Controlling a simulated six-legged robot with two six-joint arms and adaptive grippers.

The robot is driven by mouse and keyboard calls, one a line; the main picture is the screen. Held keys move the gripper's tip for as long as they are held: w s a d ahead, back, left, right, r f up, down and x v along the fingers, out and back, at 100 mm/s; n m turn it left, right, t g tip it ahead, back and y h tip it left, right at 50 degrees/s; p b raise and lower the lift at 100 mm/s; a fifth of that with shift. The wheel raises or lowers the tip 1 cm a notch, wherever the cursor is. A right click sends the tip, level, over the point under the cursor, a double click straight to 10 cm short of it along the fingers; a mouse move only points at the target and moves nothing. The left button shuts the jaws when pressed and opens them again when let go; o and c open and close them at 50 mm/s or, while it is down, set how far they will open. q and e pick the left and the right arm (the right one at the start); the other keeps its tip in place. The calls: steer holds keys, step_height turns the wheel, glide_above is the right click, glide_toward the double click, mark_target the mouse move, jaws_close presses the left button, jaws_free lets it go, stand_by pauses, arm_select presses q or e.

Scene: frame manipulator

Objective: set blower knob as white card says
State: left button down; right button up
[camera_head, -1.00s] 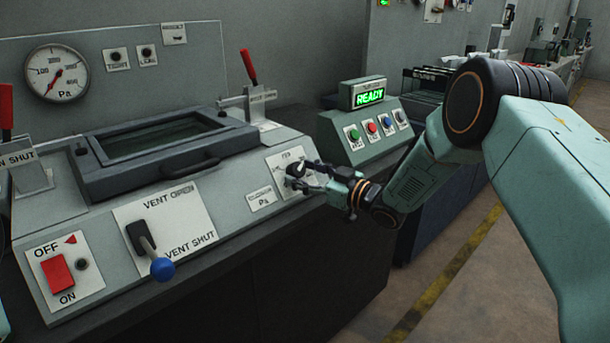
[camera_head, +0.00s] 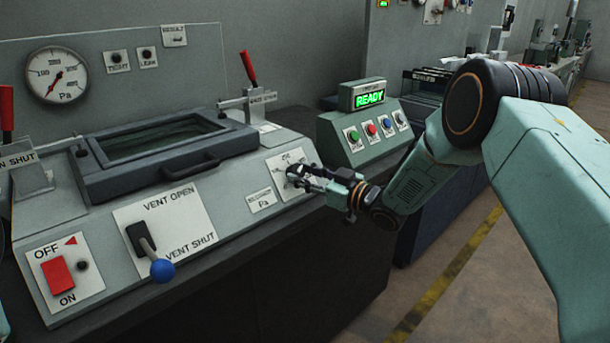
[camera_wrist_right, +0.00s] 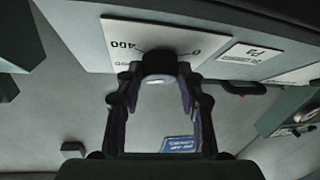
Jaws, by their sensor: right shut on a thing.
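The blower knob (camera_wrist_right: 160,65) is a dark round knob on a white scale plate (camera_wrist_right: 120,35) marked 0 and 400 in the right wrist view. In the head view the plate (camera_head: 283,160) is at the right end of the machine's sloped panel. My right gripper (camera_head: 304,174) is shut on the knob, with a finger on each side in the right wrist view (camera_wrist_right: 160,85). A small white card (camera_head: 261,199) ending in "Pa" lies just left of the plate; its other print is too small to read. The fingers hide part of the knob. My left gripper is out of view.
A vent lever with a blue ball (camera_head: 162,270) and a red OFF/ON switch (camera_head: 58,276) are on the panel's left. A Pa gauge (camera_head: 57,73) hangs behind the lidded chamber (camera_head: 160,150). A READY console (camera_head: 362,135) stands close beyond my right gripper.

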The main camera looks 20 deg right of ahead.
steer(key=shift+m, duration=0.3)
steer(key=m+h, duration=0.2)
steer(key=m, duration=0.1)
steer(key=m+t+h+p, duration=0.1)
steer(key=m, duration=0.2)
steer(key=a+m+t+h+p, duration=0.1)
steer(key=m+h, duration=0.1)
steer(key=shift+s+m+h, duration=0.25)
steer(key=shift+m+h, duration=0.05)
steer(key=shift+m, duration=0.1)
steer(key=m+h+p, duration=0.1)
steer(key=m, duration=0.1)
steer(key=m+h+p, duration=0.1)
steer(key=m+h, duration=0.1)
steer(key=m+h+p, duration=0.1)
steer(key=m, duration=0.1)
steer(key=shift+a, duration=0.25)
steer(key=shift+m+h, duration=0.3)
steer(key=shift+m, duration=0.2)
steer(key=o, duration=1.2)
steer(key=shift+r, duration=0.1)
steer(key=shift+c, duration=0.2)
steer(key=shift+s, duration=0.1)
steer(key=s+r, duration=0.1)
steer(key=s, duration=1)
steer(key=shift+s+r, duration=0.3)
steer(key=shift+s, duration=0.1)
